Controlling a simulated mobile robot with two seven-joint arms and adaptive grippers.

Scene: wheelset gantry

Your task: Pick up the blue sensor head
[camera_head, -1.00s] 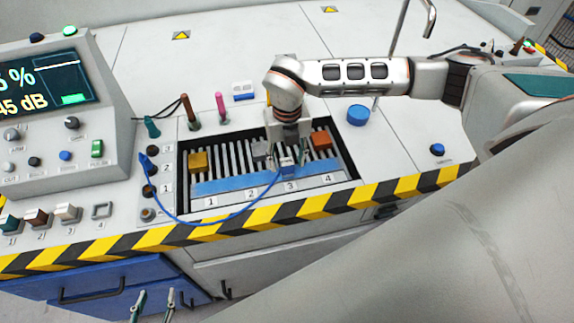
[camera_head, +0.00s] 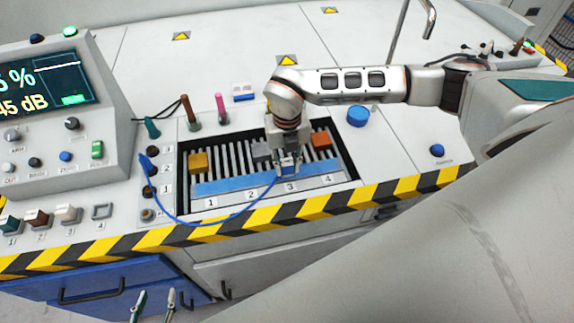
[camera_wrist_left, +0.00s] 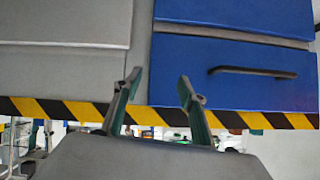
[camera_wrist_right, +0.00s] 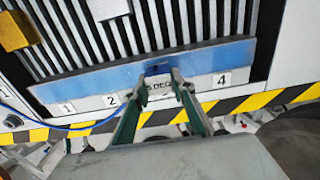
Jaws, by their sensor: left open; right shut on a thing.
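The blue sensor head (camera_head: 288,165) sits in the slotted bay above label 3, with a blue cable running left from it. I cannot tell whether the head is clear of the bay floor. My left gripper (camera_head: 155,296) is open and empty, low in front of the blue drawers; it also shows in the left wrist view (camera_wrist_left: 159,88).
A yellow block (camera_head: 198,162), a grey block (camera_head: 262,149) and an orange block (camera_head: 321,140) stand in the bay (camera_head: 356,176). The blue cable (camera_head: 185,222) loops to a socket panel at left. A console (camera_head: 110,150) stands at left. A blue round knob (camera_head: 357,115) is right of the bay.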

